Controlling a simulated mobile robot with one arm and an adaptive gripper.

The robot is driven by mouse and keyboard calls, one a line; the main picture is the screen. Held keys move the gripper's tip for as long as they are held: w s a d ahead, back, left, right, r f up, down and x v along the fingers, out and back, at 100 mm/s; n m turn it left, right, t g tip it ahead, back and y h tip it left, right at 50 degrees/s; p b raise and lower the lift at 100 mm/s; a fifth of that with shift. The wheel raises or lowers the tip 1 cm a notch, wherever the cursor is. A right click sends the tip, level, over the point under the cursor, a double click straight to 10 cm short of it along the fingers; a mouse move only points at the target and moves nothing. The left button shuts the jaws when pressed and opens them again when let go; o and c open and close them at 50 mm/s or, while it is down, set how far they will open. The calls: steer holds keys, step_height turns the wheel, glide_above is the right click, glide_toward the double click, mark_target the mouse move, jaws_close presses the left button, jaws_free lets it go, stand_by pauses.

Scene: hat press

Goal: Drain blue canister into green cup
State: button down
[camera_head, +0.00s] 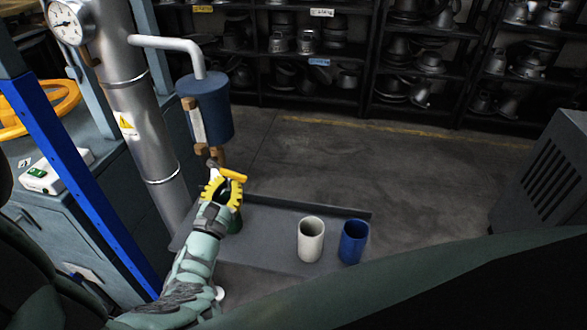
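The blue canister (207,108) hangs beside the steel column, with a pale pipe entering its top. Below it is a brown tap (216,154) with a yellow-orange lever (233,175). My gripper (224,182) is at this lever, its yellow fingers spread with a dark gap between them. The lever crosses at the fingertips; I cannot tell whether they touch it. The green cup (235,222) stands on the dark tray (275,217) below the tap, mostly hidden behind my gripper. Its mouth and contents are hidden.
A white cup (311,240) and a blue cup (353,242) stand upright on the tray, right of the green cup. The steel column (139,110) and blue post (75,180) are on the left. A grey vented box (550,175) stands at right. The floor behind the tray is clear.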

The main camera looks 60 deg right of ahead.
steer(key=shift+s+d+r+n+t+p, duration=0.15)
steer(key=shift+r+n+t+p, duration=0.15)
steer(key=shift+n, duration=0.35)
steer(key=shift+s+a+r+n+t+p, duration=0.1)
steer(key=shift+s+r+n+t+p, duration=0.15)
steer(key=shift+n, duration=0.4)
steer(key=shift+w+f, duration=0.1)
